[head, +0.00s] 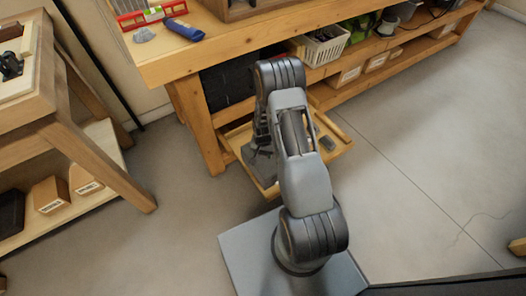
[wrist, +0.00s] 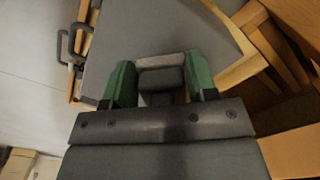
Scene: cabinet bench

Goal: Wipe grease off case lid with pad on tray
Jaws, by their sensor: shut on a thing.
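In the wrist view, my gripper (wrist: 161,72) has green fingers shut on a small block-like pad (wrist: 162,60), pale grey along its far edge and darker nearer me. A broad flat grey surface, apparently the case lid (wrist: 178,28), lies beyond the fingers. I cannot tell whether the pad touches it. No grease spot can be made out. In the head view, a wooden tray (head: 342,154) sticks out low from the bench, with part of a grey case (head: 262,166) on it. My arm hides much of the tray and my gripper there.
A dark handle-shaped thing (wrist: 70,46) is left of the lid. In the head view, a small dark object (head: 327,143) lies at the tray's right. The wooden bench (head: 215,55) stands above, with a white basket (head: 320,46) on its shelf.

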